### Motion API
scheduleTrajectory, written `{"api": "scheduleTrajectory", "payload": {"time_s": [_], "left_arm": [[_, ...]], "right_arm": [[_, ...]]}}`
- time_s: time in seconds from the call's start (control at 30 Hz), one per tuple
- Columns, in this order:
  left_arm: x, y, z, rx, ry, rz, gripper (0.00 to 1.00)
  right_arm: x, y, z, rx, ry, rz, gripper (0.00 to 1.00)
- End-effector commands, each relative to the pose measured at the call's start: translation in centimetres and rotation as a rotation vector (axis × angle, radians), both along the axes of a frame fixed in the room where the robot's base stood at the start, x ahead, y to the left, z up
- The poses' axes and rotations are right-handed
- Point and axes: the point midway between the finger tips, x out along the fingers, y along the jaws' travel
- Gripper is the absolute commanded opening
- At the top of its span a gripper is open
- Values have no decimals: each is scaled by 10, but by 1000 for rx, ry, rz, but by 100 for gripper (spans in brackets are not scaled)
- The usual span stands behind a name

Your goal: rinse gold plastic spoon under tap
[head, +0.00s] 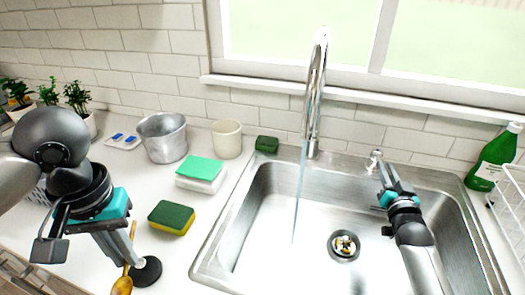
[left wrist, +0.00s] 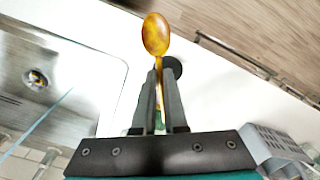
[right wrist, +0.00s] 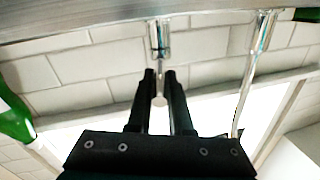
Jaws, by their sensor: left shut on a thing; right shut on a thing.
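The gold plastic spoon (head: 122,287) is held by my left gripper (head: 132,262) over the counter, left of the sink. In the left wrist view its bowl (left wrist: 156,34) extends beyond the fingertips (left wrist: 160,75), which are shut on the handle. The chrome tap (head: 316,80) stands behind the sink (head: 262,225). A thin bluish water stream (head: 299,195) falls from it into the basin, away from the spoon. My right gripper (head: 381,165) is shut on the tap handle (head: 375,156), right of the spout. The handle also shows between the fingers in the right wrist view (right wrist: 160,45).
A green-yellow sponge (head: 172,217), a teal-topped stack (head: 200,172), a metal bucket (head: 164,135) and a cream cup (head: 227,139) stand left of the sink. A green bottle (head: 492,158) and white rack (head: 513,200) are at right. The basin is clear around the drain (head: 344,246).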

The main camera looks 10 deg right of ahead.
Motion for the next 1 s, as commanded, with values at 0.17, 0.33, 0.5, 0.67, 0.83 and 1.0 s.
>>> {"api": "scheduleTrajectory", "payload": {"time_s": [0.17,0.33,0.5,0.67,0.83,1.0], "left_arm": [[0,0,0,0,0,0,0],[0,0,0,0,0,0,0],[0,0,0,0,0,0,0],[0,0,0,0,0,0,0],[0,0,1,0,0,0,0],[0,0,5,0,0,0,0]], "right_arm": [[0,0,0,-1,1,0,0],[0,0,0,-1,1,-1,29],[0,0,0,0,1,-1,48],[0,0,0,0,1,-1,48],[-3,1,-1,1,2,-1,48],[-18,6,-1,1,3,0,48]]}}
